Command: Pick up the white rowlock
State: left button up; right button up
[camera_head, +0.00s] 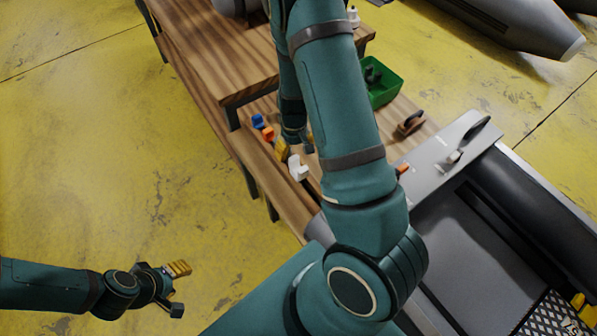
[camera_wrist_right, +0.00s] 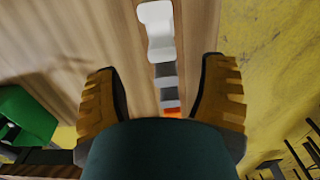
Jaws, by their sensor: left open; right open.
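In the head view my right gripper (camera_head: 295,146) is partly hidden by my arm. My left gripper (camera_head: 176,290) is open and empty over the yellow floor at the lower left.
Blue (camera_head: 258,121) and orange (camera_head: 268,133) pieces lie in line with the rowlock along the bench. A green bin (camera_head: 388,91) and a brown-handled tool (camera_head: 410,122) are farther right. A grey boat (camera_head: 450,235) stands at right. The left floor is clear.

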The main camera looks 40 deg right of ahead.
aim_at(295, 159)
notch_tip(295, 159, down, 3)
jog(key=shift+r+b, duration=0.1)
jog(key=shift+b, duration=0.2)
jog(key=shift+s+a+f+b, duration=0.1)
jog(key=shift+f+b, duration=0.35)
jog(key=shift+f, duration=0.9)
jog(key=shift+s+f+b, duration=0.1)
jog(key=shift+f+b, duration=0.3)
jog(key=shift+f, duration=0.95)
jog(key=shift+r, duration=0.1)
jog(key=shift+c, duration=0.2)
grip_shut()
